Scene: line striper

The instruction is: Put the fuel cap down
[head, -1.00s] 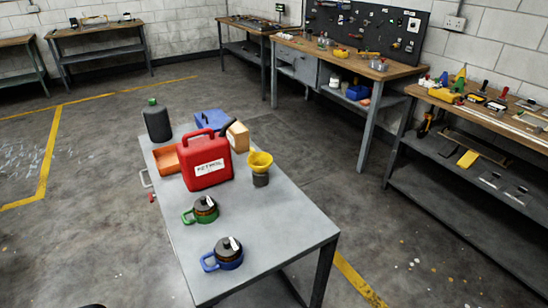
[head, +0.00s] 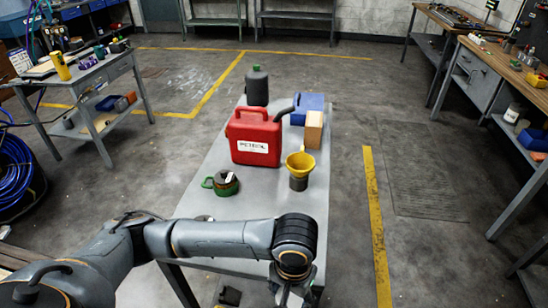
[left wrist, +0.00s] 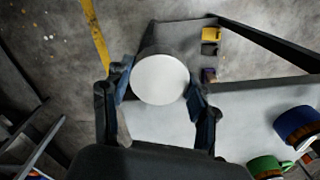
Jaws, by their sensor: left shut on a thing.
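My left gripper (left wrist: 160,95) is shut on a round thing with a flat white face (left wrist: 160,78), which I take to be the fuel cap. In the head view my left gripper (head: 292,294) is at the bottom, by the near end of the grey table (head: 265,202); what it holds is not clear there. In the left wrist view part of the table top shows beneath the cap; I cannot tell if they touch. My right gripper is not in view.
Behind are a red petrol can (head: 254,138), yellow funnel (head: 300,164), dark bottle (head: 257,86), tan block (head: 314,129) and blue box (head: 307,108). Some table top right of the green-handled pot is bare.

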